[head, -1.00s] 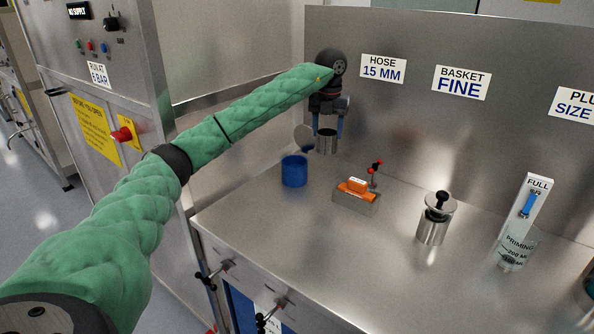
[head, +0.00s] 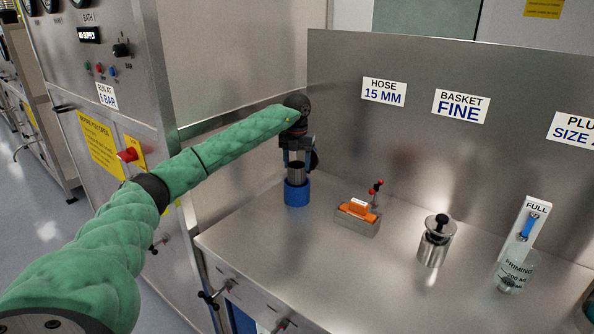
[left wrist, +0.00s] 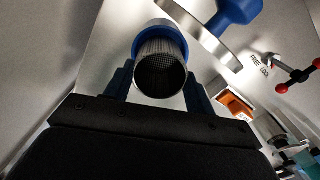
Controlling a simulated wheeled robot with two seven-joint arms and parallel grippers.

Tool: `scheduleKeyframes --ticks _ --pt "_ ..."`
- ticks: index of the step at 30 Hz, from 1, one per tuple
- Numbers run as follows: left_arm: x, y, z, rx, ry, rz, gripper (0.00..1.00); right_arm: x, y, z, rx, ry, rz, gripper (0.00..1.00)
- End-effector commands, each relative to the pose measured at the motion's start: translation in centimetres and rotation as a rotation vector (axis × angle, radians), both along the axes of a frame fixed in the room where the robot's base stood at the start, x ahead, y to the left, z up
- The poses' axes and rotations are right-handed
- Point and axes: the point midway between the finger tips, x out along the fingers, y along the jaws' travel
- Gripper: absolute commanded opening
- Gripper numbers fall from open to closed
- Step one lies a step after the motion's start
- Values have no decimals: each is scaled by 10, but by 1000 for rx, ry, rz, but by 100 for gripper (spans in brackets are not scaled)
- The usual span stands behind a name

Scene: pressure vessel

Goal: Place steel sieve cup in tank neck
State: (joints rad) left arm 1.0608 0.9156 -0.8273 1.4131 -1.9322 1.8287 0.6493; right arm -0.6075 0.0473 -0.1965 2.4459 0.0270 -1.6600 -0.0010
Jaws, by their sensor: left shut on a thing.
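The steel sieve cup (head: 297,173) is upright in my left gripper (head: 297,163), which is shut on its sides. In the left wrist view I look into the cup's dark mesh mouth (left wrist: 161,72) between the fingers of my left gripper (left wrist: 160,85). A short blue cylinder (head: 297,194) stands on the bench directly under the cup; it may be the tank neck. In the left wrist view its blue rim (left wrist: 146,36) shows behind the cup. The cup's lower end is at this rim; I cannot tell how deep it sits. My right gripper is not in view.
A steel disc with a blue knob (left wrist: 236,10) is close beside the cup. A steel canister (head: 435,243) and a priming bottle (head: 516,268) stand further right. The back wall is close.

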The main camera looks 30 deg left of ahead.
Motion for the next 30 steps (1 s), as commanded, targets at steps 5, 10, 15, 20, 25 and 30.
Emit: scheduleKeyframes --ticks 5,10,15,20,25,30 --pt "-1 -1 -20 0 3 0 19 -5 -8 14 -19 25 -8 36" --pt "0 -1 -35 0 1 0 19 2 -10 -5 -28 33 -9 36" --pt "0 -1 -36 0 0 0 19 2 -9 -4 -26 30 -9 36" --pt "0 -1 -38 0 0 0 19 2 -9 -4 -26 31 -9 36" --pt "0 -1 -38 0 0 0 76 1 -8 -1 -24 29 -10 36" --pt "0 -1 -38 0 0 0 76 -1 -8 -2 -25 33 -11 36"
